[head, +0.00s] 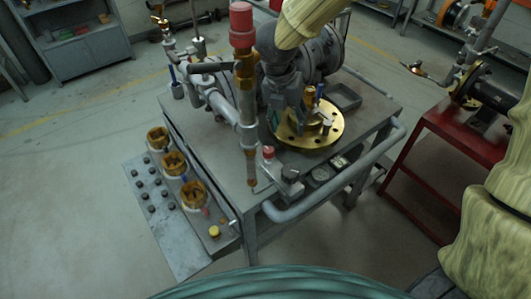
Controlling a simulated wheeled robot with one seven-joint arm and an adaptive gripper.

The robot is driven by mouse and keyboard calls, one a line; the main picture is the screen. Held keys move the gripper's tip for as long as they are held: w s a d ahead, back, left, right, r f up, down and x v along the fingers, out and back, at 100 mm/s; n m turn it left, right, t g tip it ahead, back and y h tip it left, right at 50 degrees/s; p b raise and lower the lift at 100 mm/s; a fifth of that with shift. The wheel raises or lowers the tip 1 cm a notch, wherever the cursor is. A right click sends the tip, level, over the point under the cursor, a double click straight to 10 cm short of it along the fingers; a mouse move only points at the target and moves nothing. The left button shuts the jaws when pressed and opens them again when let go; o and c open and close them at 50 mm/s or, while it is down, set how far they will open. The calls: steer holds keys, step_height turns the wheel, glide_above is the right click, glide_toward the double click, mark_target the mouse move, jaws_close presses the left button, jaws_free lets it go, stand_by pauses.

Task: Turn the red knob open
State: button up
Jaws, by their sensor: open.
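A red cylindrical knob (241,18) tops a brass valve body (244,72) on an upright grey pipe at the table's front. A second, much smaller red knob (268,152) sits low near the table's front edge. I cannot tell from the view alone which one is meant. My arm comes in from the top under a pale yellow cover. My gripper (290,118) points down, right of the upright pipe and above a round brass flange (318,132). It is open and apart from both red knobs. Its fingertips blend with the dark fittings behind them.
The grey metal table (215,143) carries pipes and a tray (344,96). A grey rail (345,178) runs round its front right. A lower panel (160,220) with brass fittings juts out left. A red stand (460,135) is at right. Floor is clear at left.

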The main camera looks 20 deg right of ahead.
steer(key=m+y, duration=0.2)
glide_toward(269, 149)
step_height(269, 149, down, 10)
steer(key=shift+w+d+r+b, duration=0.1)
steer(key=shift+w+r+b, duration=0.1)
steer(key=shift+b, duration=0.15)
steer(key=c, duration=1)
